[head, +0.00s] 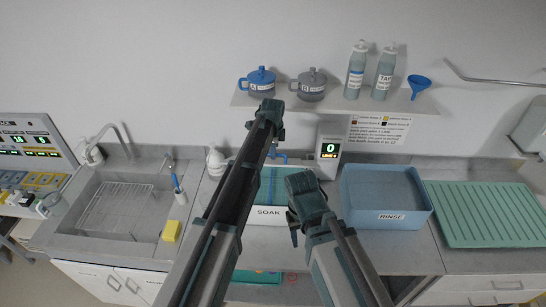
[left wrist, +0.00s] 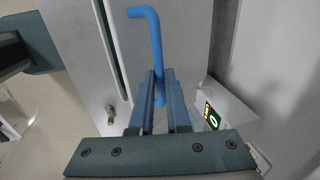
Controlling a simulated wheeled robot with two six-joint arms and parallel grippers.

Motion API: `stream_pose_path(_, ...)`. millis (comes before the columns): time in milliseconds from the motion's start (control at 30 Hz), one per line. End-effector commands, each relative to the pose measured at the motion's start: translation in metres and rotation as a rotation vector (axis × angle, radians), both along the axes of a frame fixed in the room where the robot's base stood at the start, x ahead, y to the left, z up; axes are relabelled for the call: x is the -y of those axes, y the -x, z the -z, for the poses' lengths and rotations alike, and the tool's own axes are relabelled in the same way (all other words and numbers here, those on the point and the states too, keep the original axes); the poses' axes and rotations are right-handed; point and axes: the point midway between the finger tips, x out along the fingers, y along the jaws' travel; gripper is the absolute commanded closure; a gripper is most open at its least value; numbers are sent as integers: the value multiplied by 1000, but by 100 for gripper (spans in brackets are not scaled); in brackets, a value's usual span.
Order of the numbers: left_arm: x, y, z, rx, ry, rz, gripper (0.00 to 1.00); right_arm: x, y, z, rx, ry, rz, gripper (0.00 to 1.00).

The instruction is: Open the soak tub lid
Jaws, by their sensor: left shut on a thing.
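The soak tub, with its white SOAK label (head: 268,213), stands at the middle of the counter, partly hidden behind my arms. A teal surface (head: 273,186) shows at its top; I cannot tell how far the lid is raised. In the left wrist view, my left gripper (left wrist: 160,82) is shut on a bright blue bent handle (left wrist: 150,35), which sticks out beyond the fingers. Blue also shows behind my left arm in the head view (head: 280,154).
A meter reading 0 (head: 329,150) stands behind the tub, and the blue RINSE basin (head: 390,216) is to its right. A green ribbed drain tray (head: 485,214) lies farther right. A sink (head: 120,210) is at the left. A shelf (head: 330,102) with cups and bottles hangs above.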

Motion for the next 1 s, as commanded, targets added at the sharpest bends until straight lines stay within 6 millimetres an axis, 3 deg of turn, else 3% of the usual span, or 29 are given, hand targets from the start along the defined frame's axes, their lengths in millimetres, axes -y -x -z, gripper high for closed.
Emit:
stream_pose_path(33,0,-7,-1,10,0,-1,100,0,0,0,0,0,1,50)
stream_pose_path(333,0,-6,0,10,0,-1,100,0,0,1,0,0,1,50)
stream_pose_path(367,0,-6,0,10,0,-1,82,0,0,1,0,0,1,50)
stream_pose_path(500,0,-5,0,9,1,-1,57,0,0,0,0,0,1,50)
stream_pose_path(533,0,-5,0,9,1,-1,55,0,0,0,0,0,1,50)
stream_pose_path(833,0,-1,1,6,1,0,55,0,0,1,0,0,1,50)
stream_pose_path(1000,0,11,15,5,1,0,55,0,0,15,0,0,0,50)
